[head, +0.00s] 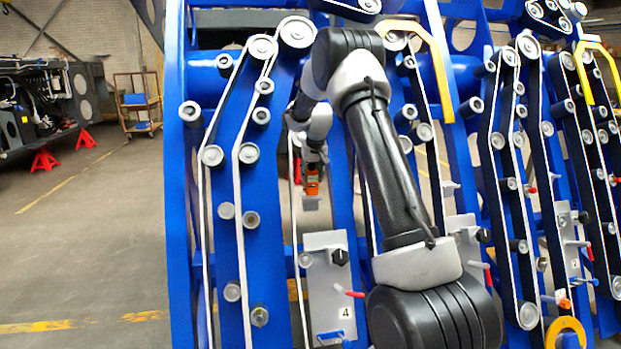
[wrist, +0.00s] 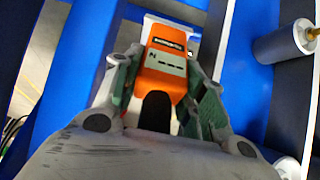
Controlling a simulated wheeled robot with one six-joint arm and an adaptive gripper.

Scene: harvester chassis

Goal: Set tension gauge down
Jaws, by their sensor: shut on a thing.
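The tension gauge (wrist: 163,72) is orange with a small display and dark marks on its face. In the wrist view it sits between the two fingers of my gripper (wrist: 162,92), which is shut on it. In the head view the gauge (head: 312,183) is small, below my gripper (head: 312,168), in front of the blue chassis. A light grey plate (head: 311,203) shows just under the gauge. It also shows past the gauge's far end in the wrist view (wrist: 170,22). I cannot tell whether gauge and plate touch.
Blue chassis panels (head: 230,285) carry several pulleys and belts around my arm. A grey plate marked 4 (head: 326,275) with a red-tipped lever stands below the gauge. A yellow handle (head: 437,70) is to the right. Open floor (head: 90,240) lies at left.

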